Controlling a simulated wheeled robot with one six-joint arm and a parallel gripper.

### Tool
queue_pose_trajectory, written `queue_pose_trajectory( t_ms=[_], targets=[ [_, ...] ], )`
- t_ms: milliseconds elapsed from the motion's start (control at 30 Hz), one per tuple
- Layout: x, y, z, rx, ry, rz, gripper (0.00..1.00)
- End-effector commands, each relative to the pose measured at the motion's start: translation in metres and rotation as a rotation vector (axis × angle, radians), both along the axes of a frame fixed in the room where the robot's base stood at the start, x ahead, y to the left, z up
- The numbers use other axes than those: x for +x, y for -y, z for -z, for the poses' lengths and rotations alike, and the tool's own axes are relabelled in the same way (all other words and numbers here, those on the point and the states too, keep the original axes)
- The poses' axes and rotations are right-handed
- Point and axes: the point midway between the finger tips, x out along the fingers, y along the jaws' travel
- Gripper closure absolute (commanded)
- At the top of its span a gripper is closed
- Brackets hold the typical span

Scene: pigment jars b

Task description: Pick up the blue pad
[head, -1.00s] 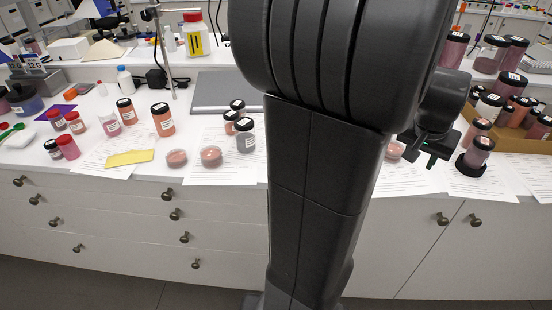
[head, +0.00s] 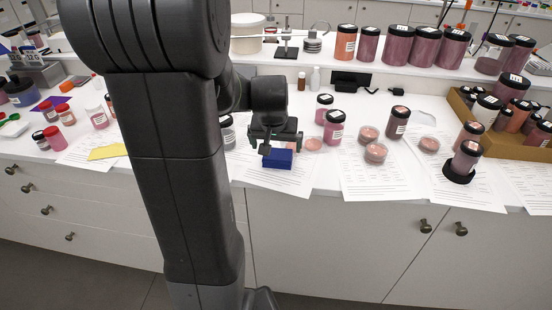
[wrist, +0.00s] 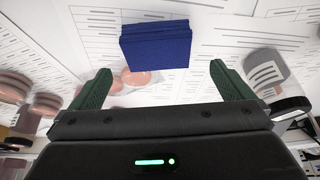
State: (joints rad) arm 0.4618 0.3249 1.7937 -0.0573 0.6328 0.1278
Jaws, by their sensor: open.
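The blue pad (head: 277,159) is a small dark blue block lying on printed paper near the counter's front edge. In the wrist view the blue pad (wrist: 156,45) lies beyond the fingertips, roughly centred between them and slightly left. My gripper (head: 273,142) is just above and behind the pad in the head view. In the wrist view my gripper (wrist: 160,82) has its two green fingers wide apart with nothing between them. No contact with the pad is visible.
Pink dishes (head: 311,144) sit right behind the pad, with jars (head: 334,126) beyond. A grey jar (head: 227,132) stands to the left, partly hidden by my arm. Printed sheets (head: 376,184) on the right leave free room near the front edge.

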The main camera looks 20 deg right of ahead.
Motion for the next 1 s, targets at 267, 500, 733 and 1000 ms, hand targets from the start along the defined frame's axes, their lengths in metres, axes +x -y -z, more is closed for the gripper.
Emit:
queue_pose_trajectory(
  t_ms=[267,500,733,1000],
  targets=[
    [0.004,0.004,0.024,0.002,-0.005,0.0,0.0],
    [0.012,0.009,0.049,0.001,-0.002,0.0,0.0],
    [0.013,0.01,0.052,-0.001,0.001,0.0,0.0],
    [0.013,0.01,0.052,0.0,0.0,0.0,0.35]
  ],
)
